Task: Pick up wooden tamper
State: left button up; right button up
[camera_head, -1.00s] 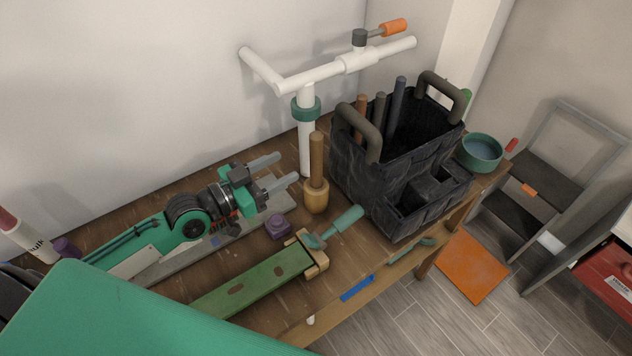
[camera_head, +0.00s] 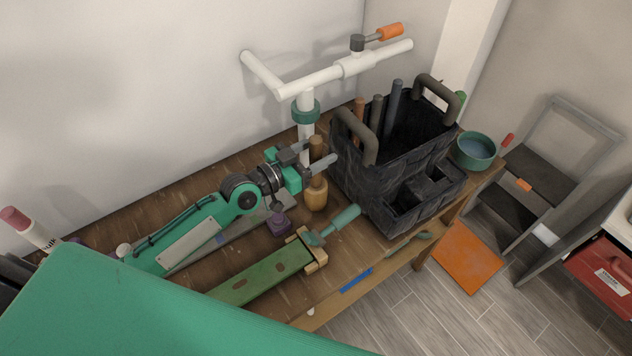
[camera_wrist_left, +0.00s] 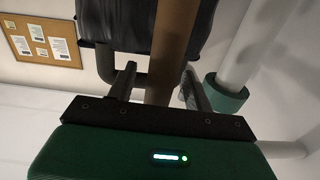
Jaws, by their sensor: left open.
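The wooden tamper (camera_head: 315,196) stands upright on the wooden bench, with a wide round base and a tall handle. My left gripper (camera_head: 318,151) comes in from the left, and its two open fingers lie on either side of the tamper's handle. The fingers hide part of the handle. In the left wrist view the brown handle (camera_wrist_left: 174,42) runs up between the open fingers of the gripper (camera_wrist_left: 160,82). I cannot tell whether a finger touches it. My right gripper is not in view.
A white pipe stand (camera_head: 306,129) with a green collar rises just behind the tamper. A black tool bag (camera_head: 366,201) stands close to its right. A purple object (camera_head: 279,224), a green level (camera_head: 262,277) and a green-handled tool (camera_head: 342,219) lie in front.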

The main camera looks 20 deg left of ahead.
pick_arm(q)
grip_shut()
